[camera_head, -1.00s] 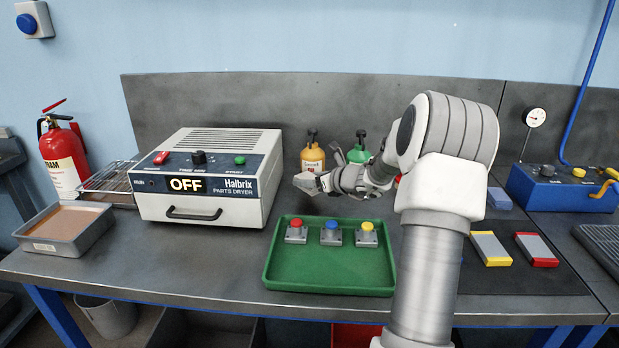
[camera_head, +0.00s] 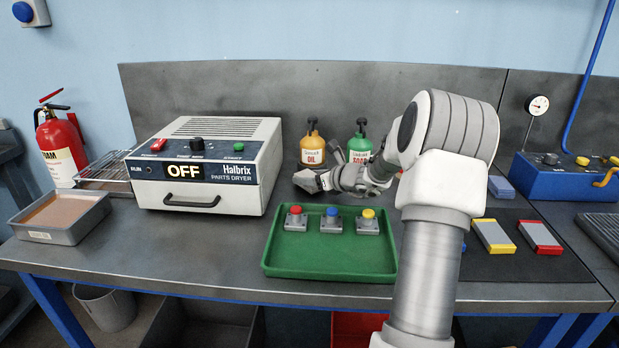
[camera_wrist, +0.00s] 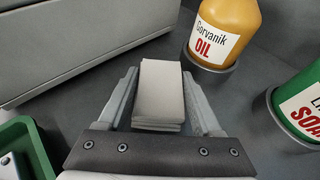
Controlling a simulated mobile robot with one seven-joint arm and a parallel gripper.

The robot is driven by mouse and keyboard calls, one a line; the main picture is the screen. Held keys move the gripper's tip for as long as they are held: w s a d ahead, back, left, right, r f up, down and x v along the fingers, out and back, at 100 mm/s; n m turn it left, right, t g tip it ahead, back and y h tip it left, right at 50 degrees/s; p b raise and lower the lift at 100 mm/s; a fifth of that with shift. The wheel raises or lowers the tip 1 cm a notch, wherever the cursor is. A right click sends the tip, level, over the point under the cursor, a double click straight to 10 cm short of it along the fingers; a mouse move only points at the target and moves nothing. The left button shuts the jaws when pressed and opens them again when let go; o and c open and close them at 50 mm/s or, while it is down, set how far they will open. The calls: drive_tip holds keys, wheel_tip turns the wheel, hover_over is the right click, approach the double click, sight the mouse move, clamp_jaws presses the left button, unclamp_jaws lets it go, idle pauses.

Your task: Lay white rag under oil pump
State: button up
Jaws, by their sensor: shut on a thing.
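The oil pump is a yellow bottle (camera_head: 312,150) with a dark pump top, upright at the back of the bench. In the wrist view the bottle (camera_wrist: 226,28) shows its "OIL" label and stands on a round grey base (camera_wrist: 208,72). My gripper (camera_head: 306,181) is low over the bench in front of it. In the wrist view my gripper (camera_wrist: 160,74) is shut on the folded white rag (camera_wrist: 158,92), with a finger on either side. The bottle is ahead and right of the rag, apart from it. The rag's underside is hidden.
A green soap pump (camera_head: 359,147) stands right of the oil bottle, partly behind my arm. The parts dryer (camera_head: 207,172) is close on the left. A green tray (camera_head: 330,262) with three coloured buttons lies in front. Bare bench shows between dryer and bottle.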

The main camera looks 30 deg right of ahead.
drive_tip(key=shift+f+b, duration=0.3)
drive_tip(key=shift+f, duration=0.1)
drive_tip(key=o, duration=1.4)
drive_tip(key=p+v, duration=0.3)
drive_tip(key=v, duration=1.4)
drive_tip(key=shift+s+r, duration=0.15)
drive_tip(key=shift+s, duration=0.05)
